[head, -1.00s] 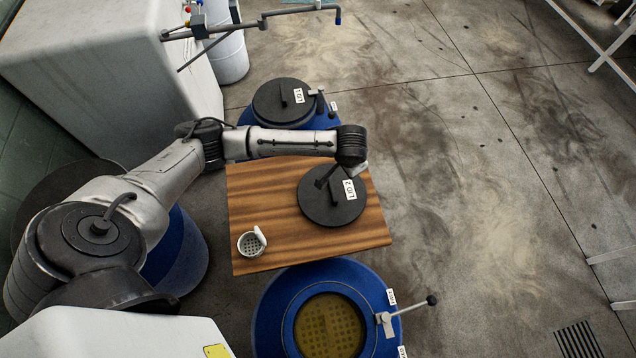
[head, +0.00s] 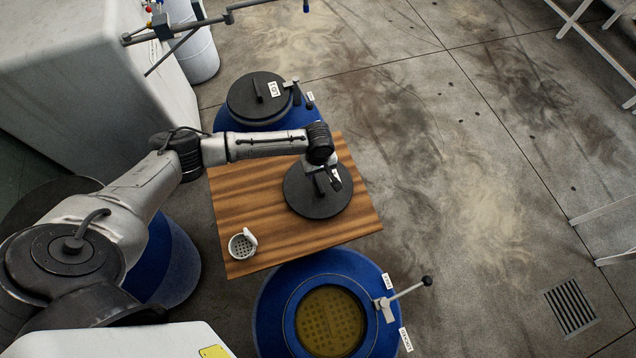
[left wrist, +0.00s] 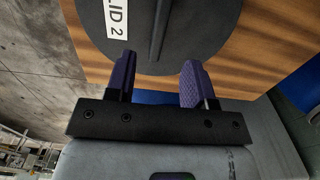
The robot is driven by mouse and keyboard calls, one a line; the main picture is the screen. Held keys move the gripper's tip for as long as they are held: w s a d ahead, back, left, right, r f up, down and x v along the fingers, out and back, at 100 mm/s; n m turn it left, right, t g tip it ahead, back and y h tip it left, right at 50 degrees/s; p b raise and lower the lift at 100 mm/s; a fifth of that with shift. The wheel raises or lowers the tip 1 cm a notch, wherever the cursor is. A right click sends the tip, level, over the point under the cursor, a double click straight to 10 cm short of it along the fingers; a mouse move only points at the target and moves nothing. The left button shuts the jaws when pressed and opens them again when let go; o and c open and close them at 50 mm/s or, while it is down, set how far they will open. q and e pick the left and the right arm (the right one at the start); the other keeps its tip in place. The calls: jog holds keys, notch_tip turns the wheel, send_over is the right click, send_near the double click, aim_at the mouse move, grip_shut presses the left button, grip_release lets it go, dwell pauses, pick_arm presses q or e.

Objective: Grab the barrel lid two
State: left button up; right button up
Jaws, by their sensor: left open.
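The black round lid two (head: 310,201) lies flat on a wooden board in the head view. It also fills the top of the left wrist view (left wrist: 195,32), with its "LID 2" label and a raised bar handle (left wrist: 160,30). My left gripper (head: 328,183) is over the lid in the head view. In the left wrist view its two purple-padded fingers (left wrist: 157,80) are open and empty. The handle's end shows between and beyond the fingertips; whether it is within their reach in depth I cannot tell. My right gripper is not in view.
The wooden board (head: 240,190) also bears a small white perforated cup (head: 242,245). A blue barrel with lid one (head: 259,96) stands behind it. An open blue barrel (head: 270,313) with a lever stands in front.

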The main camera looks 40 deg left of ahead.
aim_at(318, 180)
pick_arm(q)
jog(key=shift+w+a+f+b, duration=0.1)
jog(key=shift+f+b, duration=0.05)
jog(key=shift+f, duration=2.1)
jog(key=shift+w+a+f+b, duration=0.1)
jog(key=shift+f+b, duration=0.05)
jog(key=shift+f, duration=2.1)
jog(key=shift+f, duration=0.25)
grip_shut()
